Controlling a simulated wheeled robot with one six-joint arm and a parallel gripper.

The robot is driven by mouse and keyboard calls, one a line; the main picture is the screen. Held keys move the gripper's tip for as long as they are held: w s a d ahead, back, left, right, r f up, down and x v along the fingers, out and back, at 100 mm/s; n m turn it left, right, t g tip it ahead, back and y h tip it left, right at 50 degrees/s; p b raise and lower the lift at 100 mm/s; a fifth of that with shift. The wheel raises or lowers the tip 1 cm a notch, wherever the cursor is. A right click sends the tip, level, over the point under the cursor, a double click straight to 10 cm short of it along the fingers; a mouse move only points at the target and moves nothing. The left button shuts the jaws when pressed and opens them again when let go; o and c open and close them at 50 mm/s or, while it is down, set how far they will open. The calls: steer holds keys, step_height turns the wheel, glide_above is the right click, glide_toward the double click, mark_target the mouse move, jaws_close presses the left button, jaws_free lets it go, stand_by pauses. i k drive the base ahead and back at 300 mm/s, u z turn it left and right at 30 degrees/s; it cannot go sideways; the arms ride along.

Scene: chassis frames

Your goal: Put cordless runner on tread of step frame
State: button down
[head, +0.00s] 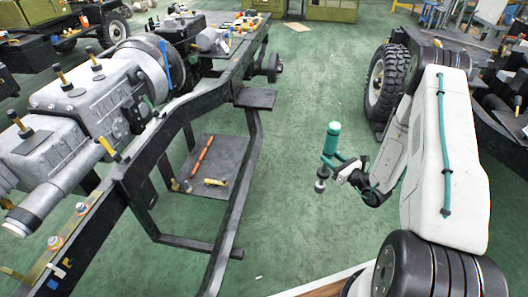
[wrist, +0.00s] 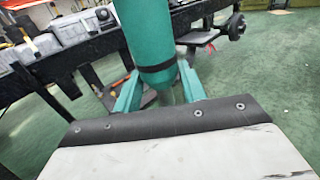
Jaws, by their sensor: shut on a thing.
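The cordless runner (head: 332,138), a teal upright cylinder with a grey and black lower end, is held in the air right of the step frame. My gripper (head: 338,160) is shut on it; in the wrist view the teal body of the runner (wrist: 150,40) stands between the two teal fingers (wrist: 160,92). The black step frame (head: 258,145) hangs at the side of the chassis. A small flat dark plate (head: 256,98) at its top looks like a tread and is bare. The runner is apart from it. The runner's lower end is hidden in the wrist view.
A lower dark plate (head: 222,150) behind the frame carries an orange-red bar (head: 201,155), a yellow-handled tool (head: 215,182) and small parts. The chassis with a grey engine (head: 85,105) fills the left. A big tyre (head: 388,80) stands right. Green floor between is clear.

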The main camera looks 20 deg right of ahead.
mark_target(217, 177)
steer(key=z, duration=0.85)
steer(key=i, duration=1.3)
steer(key=u, duration=2.25)
